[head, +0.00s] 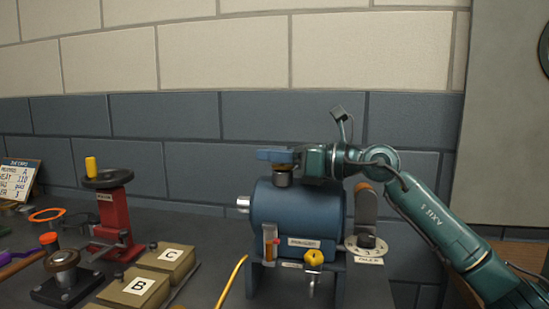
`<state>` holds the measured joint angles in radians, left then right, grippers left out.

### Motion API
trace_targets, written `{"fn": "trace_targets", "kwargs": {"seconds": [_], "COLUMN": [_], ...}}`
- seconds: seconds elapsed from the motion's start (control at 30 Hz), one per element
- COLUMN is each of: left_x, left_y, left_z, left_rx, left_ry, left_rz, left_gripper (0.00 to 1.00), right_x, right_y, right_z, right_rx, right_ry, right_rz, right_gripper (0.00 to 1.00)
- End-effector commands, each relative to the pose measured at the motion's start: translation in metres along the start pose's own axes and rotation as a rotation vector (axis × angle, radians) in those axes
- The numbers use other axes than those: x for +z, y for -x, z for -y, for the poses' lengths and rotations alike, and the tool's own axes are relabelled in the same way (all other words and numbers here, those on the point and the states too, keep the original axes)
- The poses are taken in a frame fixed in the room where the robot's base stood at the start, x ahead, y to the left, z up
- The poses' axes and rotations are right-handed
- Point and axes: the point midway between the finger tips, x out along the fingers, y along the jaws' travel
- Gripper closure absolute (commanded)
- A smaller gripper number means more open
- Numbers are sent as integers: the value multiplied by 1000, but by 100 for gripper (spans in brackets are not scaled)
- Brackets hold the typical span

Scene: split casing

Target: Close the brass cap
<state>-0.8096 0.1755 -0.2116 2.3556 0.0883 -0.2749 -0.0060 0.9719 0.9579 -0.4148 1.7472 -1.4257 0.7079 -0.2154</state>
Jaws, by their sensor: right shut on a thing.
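The brass cap (283,168) sits at the top of a blue horizontal tank (298,215), over a short dark neck. My right gripper (276,156) reaches in from the right above the tank. Its blue fingers are shut on the brass cap and hide most of it. I cannot tell how far the cap is turned or whether it is fully seated. My left gripper is out of view.
A yellow valve knob (314,258) and a sight tube (270,242) are on the tank's front. A dial (368,246) stands to its right. A red press (114,215), boxes marked B (138,288) and C (168,258), and a black-based fitting (64,268) stand left.

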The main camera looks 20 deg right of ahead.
Motion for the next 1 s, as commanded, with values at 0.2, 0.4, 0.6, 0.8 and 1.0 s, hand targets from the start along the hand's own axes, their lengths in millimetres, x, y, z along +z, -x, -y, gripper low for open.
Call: {"fn": "trace_targets", "kwargs": {"seconds": [0.2,0.4,0.6,0.8,1.0], "left_x": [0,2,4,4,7], "left_y": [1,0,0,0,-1], "left_z": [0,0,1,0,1], "left_rx": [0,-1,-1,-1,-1], "left_ry": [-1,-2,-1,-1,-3], "left_rz": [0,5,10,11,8], "left_gripper": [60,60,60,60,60], "right_x": [0,0,0,0,-2], "right_y": [0,0,0,0,11], "right_z": [0,0,0,0,2], "right_rx": [0,0,0,0,-4], "right_ry": [4,3,2,2,2], "right_rz": [1,1,1,0,-1], "right_gripper": [100,78,62,60,60]}}
